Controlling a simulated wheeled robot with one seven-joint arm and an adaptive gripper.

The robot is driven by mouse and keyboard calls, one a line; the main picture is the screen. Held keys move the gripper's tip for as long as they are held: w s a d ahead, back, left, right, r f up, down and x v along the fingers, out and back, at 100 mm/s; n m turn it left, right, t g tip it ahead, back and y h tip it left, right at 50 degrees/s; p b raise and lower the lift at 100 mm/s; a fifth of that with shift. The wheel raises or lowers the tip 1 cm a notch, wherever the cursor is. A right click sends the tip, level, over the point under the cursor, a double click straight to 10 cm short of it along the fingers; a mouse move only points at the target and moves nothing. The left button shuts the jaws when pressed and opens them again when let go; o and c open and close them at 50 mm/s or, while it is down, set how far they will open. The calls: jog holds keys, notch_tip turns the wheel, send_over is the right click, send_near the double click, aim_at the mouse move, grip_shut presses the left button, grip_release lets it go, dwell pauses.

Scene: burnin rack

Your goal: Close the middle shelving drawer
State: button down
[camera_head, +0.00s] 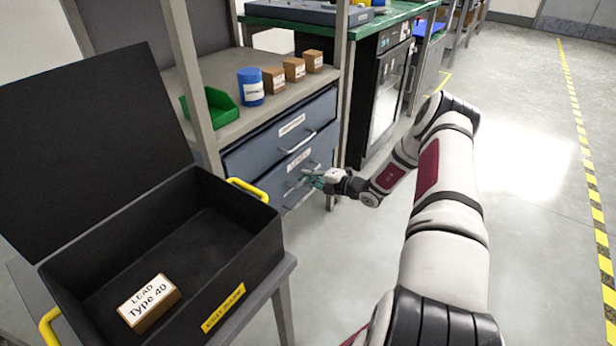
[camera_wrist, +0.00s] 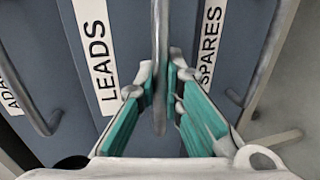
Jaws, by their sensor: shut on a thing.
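The shelving unit has a stack of blue-grey drawers. The middle drawer (camera_head: 315,163) carries a label reading LEADS (camera_wrist: 96,50) in the wrist view. Its bar handle (camera_wrist: 160,40) runs between my gripper's teal fingers. My gripper (camera_head: 314,180) is shut on this handle; in the wrist view the fingers (camera_wrist: 161,88) stand on either side of the bar. The middle drawer's front looks close to flush with the others; I cannot tell if a small gap is left. The top drawer (camera_head: 275,138) is above, and the SPARES drawer (camera_wrist: 235,45) is below, partly hidden by my gripper.
A green bin (camera_head: 212,108), a blue cylinder (camera_head: 251,88) and several brown boxes (camera_head: 273,80) stand on the shelf top. An open black case (camera_head: 225,240) with yellow handles and a LEAD Type 40 box (camera_head: 150,303) is at front left. Floor at right is clear.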

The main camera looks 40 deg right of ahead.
jog(key=x, duration=0.2)
jog(key=shift+w+r, duration=0.25)
jog(key=shift+w, duration=0.1)
jog(key=shift+a, duration=0.1)
jog(key=c, duration=1.7)
grip_release()
jog(key=v, duration=1.2)
jog(key=shift+f, duration=0.1)
